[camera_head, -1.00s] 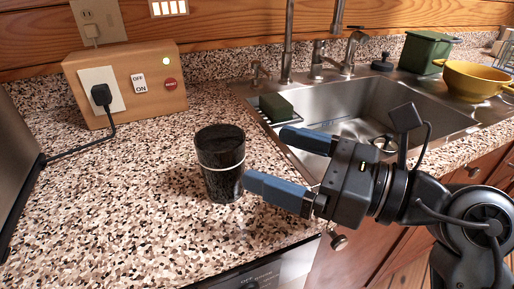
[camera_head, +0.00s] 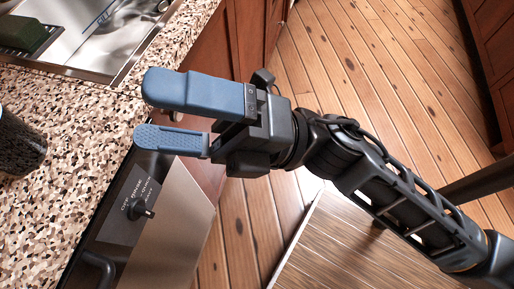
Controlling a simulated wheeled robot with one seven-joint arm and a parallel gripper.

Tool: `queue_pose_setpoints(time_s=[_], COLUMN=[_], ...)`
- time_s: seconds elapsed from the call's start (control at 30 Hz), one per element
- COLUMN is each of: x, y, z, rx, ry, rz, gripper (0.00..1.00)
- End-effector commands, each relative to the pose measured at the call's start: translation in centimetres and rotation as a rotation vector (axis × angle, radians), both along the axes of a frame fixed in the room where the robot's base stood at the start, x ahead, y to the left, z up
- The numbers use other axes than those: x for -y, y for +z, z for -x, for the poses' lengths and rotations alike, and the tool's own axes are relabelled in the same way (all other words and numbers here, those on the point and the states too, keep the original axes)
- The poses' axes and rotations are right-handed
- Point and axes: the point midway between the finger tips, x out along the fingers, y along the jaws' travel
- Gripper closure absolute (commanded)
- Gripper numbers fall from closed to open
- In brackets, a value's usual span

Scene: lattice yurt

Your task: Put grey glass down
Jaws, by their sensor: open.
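The grey glass (camera_head: 18,146), dark and speckled, stands on the speckled counter at the left edge of the head view, partly cut off by the frame. My gripper (camera_head: 146,113) is open and empty, with its two blue fingers pointing left over the counter's front edge. A clear gap of counter lies between the fingertips and the glass.
The speckled counter (camera_head: 70,115) is free between the glass and my gripper. The steel sink (camera_head: 95,45) is at the upper left, with a green sponge (camera_head: 24,33) on its rim. An appliance with a knob (camera_head: 137,208) sits below the counter edge. Wooden floor (camera_head: 330,75) lies to the right.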

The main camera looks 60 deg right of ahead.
Motion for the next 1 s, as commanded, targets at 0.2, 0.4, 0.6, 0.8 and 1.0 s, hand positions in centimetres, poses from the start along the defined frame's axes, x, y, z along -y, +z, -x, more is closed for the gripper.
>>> queue_pose_setpoints(time_s=[0.2,0.4,0.6,0.8,1.0], x=[4.7,8.4,10.0,10.3,10.3], y=[-3.9,-9.2,-13.3,-14.7,-14.7], z=[4.4,9.3,14.3,16.3,16.3], rx=[-0.418,-0.793,-1.049,-1.136,-1.136], ry=[-0.036,-0.128,-0.231,-0.274,-0.274], rz=[-0.517,-0.989,-1.339,-1.470,-1.474], gripper=[0.00,0.00,0.00,0.00,0.00])
